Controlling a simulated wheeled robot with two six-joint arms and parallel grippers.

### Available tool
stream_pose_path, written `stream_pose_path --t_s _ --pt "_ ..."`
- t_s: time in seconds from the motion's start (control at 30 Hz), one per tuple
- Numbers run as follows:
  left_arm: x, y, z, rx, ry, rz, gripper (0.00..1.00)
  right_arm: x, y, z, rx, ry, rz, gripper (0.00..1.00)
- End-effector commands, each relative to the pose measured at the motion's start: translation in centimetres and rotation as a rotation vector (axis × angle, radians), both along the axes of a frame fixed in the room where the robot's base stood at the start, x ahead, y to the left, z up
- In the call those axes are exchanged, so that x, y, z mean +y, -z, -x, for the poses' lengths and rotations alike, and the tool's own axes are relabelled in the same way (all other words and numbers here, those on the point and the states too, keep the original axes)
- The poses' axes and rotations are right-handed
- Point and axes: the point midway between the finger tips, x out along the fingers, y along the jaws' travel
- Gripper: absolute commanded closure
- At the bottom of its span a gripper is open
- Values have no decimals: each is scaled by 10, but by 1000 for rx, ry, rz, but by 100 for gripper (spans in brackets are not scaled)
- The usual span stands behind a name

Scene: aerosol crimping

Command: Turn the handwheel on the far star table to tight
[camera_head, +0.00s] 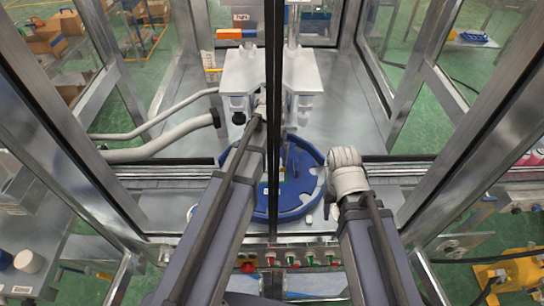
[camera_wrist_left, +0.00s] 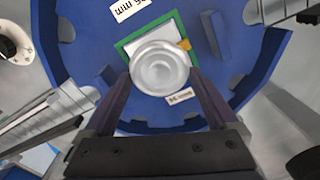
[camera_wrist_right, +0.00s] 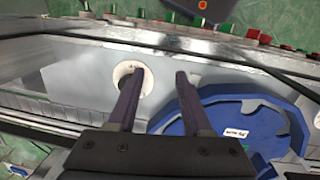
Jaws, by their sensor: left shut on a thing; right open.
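The blue star table (camera_head: 308,196) has a notched rim and lies beyond the front rail. Its surface fills much of the left wrist view (camera_wrist_left: 75,25). My left gripper (camera_wrist_left: 162,78) is shut on a round, silver-topped thing (camera_wrist_left: 160,66) above a green-framed plate on the table. I cannot tell whether this is the handwheel. In the head view the left fingers are hidden by the arm and a dark frame bar. My right gripper (camera_wrist_right: 160,74) is open and empty beside the table. A white ring (camera_wrist_right: 147,80) shows behind one right finger.
A round white dial with a dark centre (camera_wrist_left: 10,44) lies off the table's rim. A grey machine head (camera_head: 270,75) stands behind the table. Metal posts and rails enclose the space. A row of red and green buttons (camera_head: 300,258) runs along the front.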

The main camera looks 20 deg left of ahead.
Motion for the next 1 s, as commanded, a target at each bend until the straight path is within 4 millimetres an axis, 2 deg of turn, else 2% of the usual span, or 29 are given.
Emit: stream_pose_path --t_s 0.3,0.7,0.73,0.8,1.0 --pt "0 0 0 0 71 0 63 0 0 0 0 0 0 50" --pt "-1 0 0 0 78 0 63 0 0 0 0 0 0 50" --pt "-1 0 0 0 78 0 6 0 0 0 0 0 0 50" --pt "-1 0 0 0 77 0 0 0 0 0 0 0 0 50" --pt "0 0 0 0 76 0 0 0 0 0 0 0 0 50"
